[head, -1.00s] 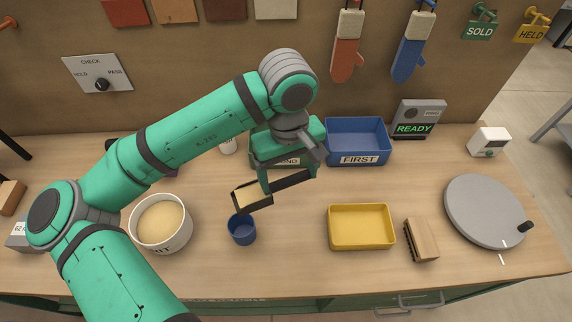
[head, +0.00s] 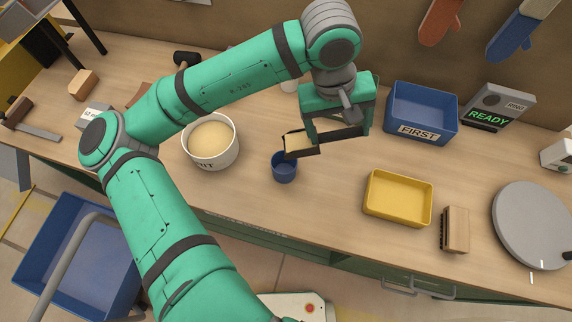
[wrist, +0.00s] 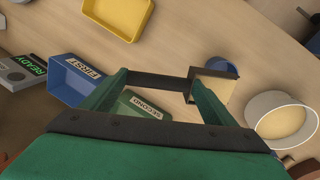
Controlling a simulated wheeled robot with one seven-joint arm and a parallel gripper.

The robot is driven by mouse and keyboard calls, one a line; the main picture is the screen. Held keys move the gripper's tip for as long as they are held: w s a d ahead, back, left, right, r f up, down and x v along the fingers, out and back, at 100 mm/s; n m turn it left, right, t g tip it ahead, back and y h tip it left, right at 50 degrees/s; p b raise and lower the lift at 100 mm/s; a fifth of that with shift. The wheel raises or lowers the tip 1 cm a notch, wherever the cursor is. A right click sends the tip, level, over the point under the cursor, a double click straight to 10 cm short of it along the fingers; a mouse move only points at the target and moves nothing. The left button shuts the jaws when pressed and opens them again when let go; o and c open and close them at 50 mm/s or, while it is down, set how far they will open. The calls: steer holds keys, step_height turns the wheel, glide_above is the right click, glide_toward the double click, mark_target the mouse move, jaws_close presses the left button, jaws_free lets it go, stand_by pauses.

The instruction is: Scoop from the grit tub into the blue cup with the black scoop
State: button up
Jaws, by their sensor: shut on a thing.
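My gripper (head: 340,136) is shut on the handle of the black scoop (head: 303,152). The scoop's pan holds pale tan grit and looks about level. In the head view the pan is just above and slightly right of the blue cup (head: 285,173), overlapping its rim in the picture. The cup stands upright on the bench; its inside is mostly hidden. The white grit tub (head: 222,158) stands to the left, with tan grit inside.
A yellow tray (head: 398,214) and a brush (head: 455,230) lie to the right, with a grey turntable (head: 533,222) beyond. A blue FIRST bin (head: 420,132) stands behind; a green SECOND bin (wrist: 140,106) is beside it. Bare bench lies between cup and yellow tray.

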steer(key=shift+s+a+f+h, duration=0.1)
steer(key=shift+s+a+h, duration=0.05)
steer(key=shift+a+h, duration=0.7)
steer(key=shift+d, duration=0.15)
steer(key=shift+a+r+h, duration=0.45)
steer(key=shift+a+h, duration=0.05)
steer(key=shift+h, duration=0.05)
steer(key=shift+a+r+h, duration=0.25)
steer(key=shift+r+h, duration=0.1)
steer(key=shift+h, duration=0.05)
steer(key=shift+a, duration=0.1)
steer(key=shift+a+r+h, duration=0.65)
steer(key=shift+a+h, duration=0.2)
steer(key=shift+h, duration=0.05)
